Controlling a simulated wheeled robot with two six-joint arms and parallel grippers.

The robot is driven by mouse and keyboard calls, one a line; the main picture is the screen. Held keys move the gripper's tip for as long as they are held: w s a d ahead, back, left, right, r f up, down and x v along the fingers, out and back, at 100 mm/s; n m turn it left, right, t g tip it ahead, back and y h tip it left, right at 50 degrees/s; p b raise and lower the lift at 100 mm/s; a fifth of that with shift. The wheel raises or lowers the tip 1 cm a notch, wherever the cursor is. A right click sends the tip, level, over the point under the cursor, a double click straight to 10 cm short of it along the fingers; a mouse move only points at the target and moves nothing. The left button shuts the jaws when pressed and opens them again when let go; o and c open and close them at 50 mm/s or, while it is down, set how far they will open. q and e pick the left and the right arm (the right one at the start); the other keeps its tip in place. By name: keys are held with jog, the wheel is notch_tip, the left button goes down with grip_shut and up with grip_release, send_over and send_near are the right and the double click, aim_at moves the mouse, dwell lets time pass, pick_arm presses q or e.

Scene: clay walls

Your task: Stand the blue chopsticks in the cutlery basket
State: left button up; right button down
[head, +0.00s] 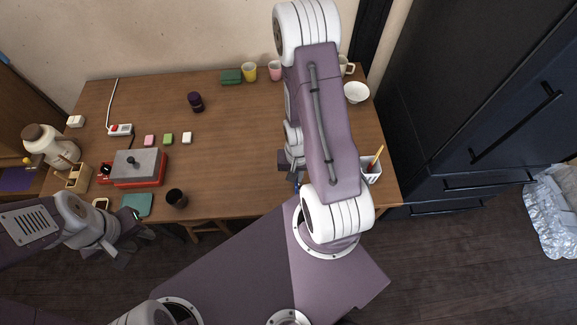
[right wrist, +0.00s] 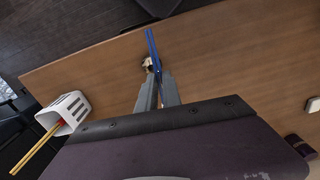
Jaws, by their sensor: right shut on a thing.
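The blue chopsticks (right wrist: 153,52) are held between the fingertips of my right gripper (right wrist: 157,80), which is shut on them above the wooden table. A small bit of blue (head: 297,187) shows beside my right arm in the head view, where that gripper is mostly hidden. The white slotted cutlery basket (head: 371,171) stands near the table's right edge, with yellow and red sticks leaning out. It also shows in the right wrist view (right wrist: 72,110), to the left of my gripper and apart from it. My left gripper (head: 132,250) is empty, fingers apart, off the table's front edge.
A white bowl (head: 356,92) stands behind the basket. A red-and-grey appliance (head: 136,168), a dark cup (head: 177,198) and a teal cloth or pad (head: 136,205) are at left. A dark purple jar (head: 195,102) stands further back. The table's middle is clear.

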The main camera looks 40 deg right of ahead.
pick_arm(q)
notch_tip(320, 180, up, 5)
jog(key=p, duration=0.3)
jog(key=shift+r+p, duration=0.2)
jog(key=shift+p, duration=0.1)
